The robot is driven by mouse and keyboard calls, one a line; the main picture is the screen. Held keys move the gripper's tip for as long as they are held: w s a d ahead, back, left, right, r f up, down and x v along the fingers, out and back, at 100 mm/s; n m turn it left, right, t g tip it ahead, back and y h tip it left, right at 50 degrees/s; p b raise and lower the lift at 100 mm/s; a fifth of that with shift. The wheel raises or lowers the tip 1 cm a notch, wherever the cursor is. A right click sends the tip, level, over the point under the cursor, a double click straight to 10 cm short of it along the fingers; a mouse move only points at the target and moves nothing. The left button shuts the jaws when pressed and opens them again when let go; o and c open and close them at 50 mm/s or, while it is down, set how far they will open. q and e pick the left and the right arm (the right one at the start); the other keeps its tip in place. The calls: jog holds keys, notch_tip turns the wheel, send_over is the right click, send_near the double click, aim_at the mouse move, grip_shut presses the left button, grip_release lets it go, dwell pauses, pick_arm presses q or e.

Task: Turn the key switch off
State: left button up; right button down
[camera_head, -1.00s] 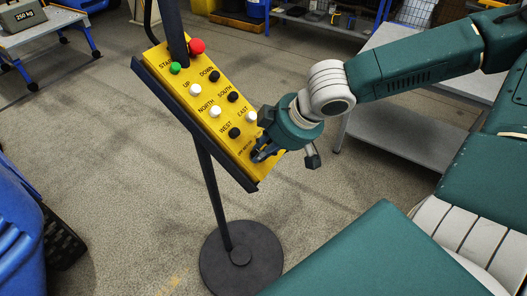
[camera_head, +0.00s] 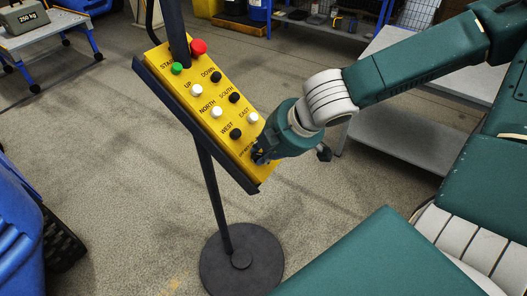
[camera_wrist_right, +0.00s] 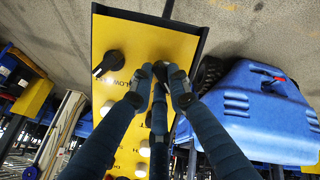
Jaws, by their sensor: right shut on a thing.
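The yellow control panel (camera_head: 222,118) is tilted on a dark stand. My right gripper (camera_head: 260,154) is at its lower end, below the white EAST button (camera_head: 253,117) and black WEST button (camera_head: 236,133). In the right wrist view its fingers (camera_wrist_right: 160,72) are drawn together against the panel face (camera_wrist_right: 155,38), shut on the key switch. The fingers hide the key switch, so its turn position cannot be read. A black knob (camera_wrist_right: 110,63) with a partly covered label sits left of the fingers. My left gripper is not in view.
Other buttons sit up the panel, including a green one (camera_head: 177,68) and a red one (camera_head: 198,47). The round stand base (camera_head: 241,262) is on the floor. A blue object (camera_head: 18,225) is at left. A grey table (camera_head: 405,137) stands behind my right arm.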

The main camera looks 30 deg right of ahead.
dwell(0.4)
jog(key=c, duration=1.7)
grip_release()
jog(key=shift+o, duration=0.2)
jog(key=shift+s+r, duration=0.15)
jog(key=shift+r, duration=0.3)
jog(key=v, duration=0.6)
jog(key=shift+s, duration=0.25)
jog(key=shift+r, duration=0.1)
